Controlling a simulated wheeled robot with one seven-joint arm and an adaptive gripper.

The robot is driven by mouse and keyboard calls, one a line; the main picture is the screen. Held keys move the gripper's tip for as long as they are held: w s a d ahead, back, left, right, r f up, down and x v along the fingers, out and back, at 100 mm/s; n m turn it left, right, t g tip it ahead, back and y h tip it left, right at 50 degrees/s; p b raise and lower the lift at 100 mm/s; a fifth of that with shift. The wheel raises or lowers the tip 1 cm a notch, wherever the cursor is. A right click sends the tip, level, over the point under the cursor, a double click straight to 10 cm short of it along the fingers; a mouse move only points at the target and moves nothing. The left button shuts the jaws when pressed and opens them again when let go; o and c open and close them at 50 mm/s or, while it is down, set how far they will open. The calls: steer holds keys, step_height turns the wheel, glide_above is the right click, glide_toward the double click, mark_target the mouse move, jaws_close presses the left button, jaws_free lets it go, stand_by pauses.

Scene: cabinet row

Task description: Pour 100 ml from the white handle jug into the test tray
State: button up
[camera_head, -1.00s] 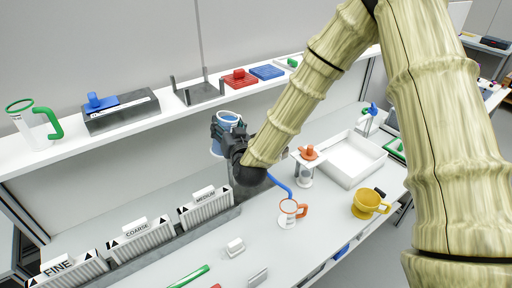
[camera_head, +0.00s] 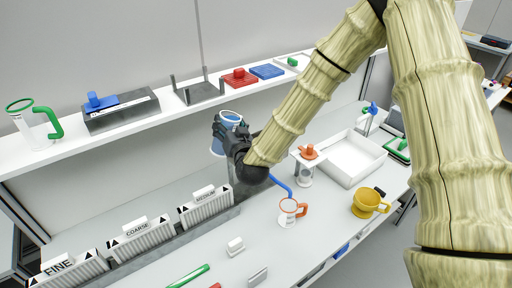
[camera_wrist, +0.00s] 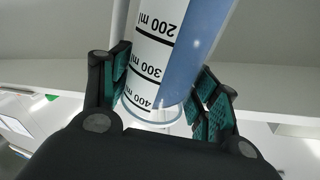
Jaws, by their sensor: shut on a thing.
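My gripper (camera_wrist: 166,88) is shut on a clear jug (camera_wrist: 200,45) with blue in it and a white scale strip marked 200, 300 and 400 ml, which reads upside down in the wrist view. In the head view the jug (camera_head: 230,117) is at the wall shelf's front edge, looks roughly upright, and is partly hidden by my gripper (camera_head: 222,134). Its handle is not clear; a white bar beside it in the wrist view may be part of it. A white open tray (camera_head: 375,164), probably the test tray, lies on the bench to the right and looks empty.
Labelled bins (camera_head: 143,243) line the left. A green-handled jug (camera_head: 33,126) stands on the shelf.

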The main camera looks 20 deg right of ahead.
mark_target(238, 124)
steer(key=shift+w+d+r+m+p, duration=0.15)
steer(key=shift+d+r+m+p, duration=0.3)
steer(key=shift+d+m, duration=0.3)
stand_by(1.0)
steer(key=shift+w+d+f+m, duration=0.1)
steer(key=shift+d+f+m, duration=0.4)
steer(key=shift+m, duration=0.35)
stand_by(0.8)
steer(key=shift+d+f+m+y+b, duration=0.2)
steer(key=shift+f+m, duration=0.2)
steer(key=shift+f, duration=0.15)
steer(key=shift+d+f+m+y+b, duration=0.1)
steer(key=shift+d+f+m+b, duration=0.1)
steer(key=shift+f+m, duration=0.3)
stand_by(1.0)
steer(key=shift+w+r+m+g+p, duration=0.1)
steer(key=shift+r+m+g+p, duration=0.2)
steer(key=shift+r+m+p, duration=0.55)
stand_by(1.4)
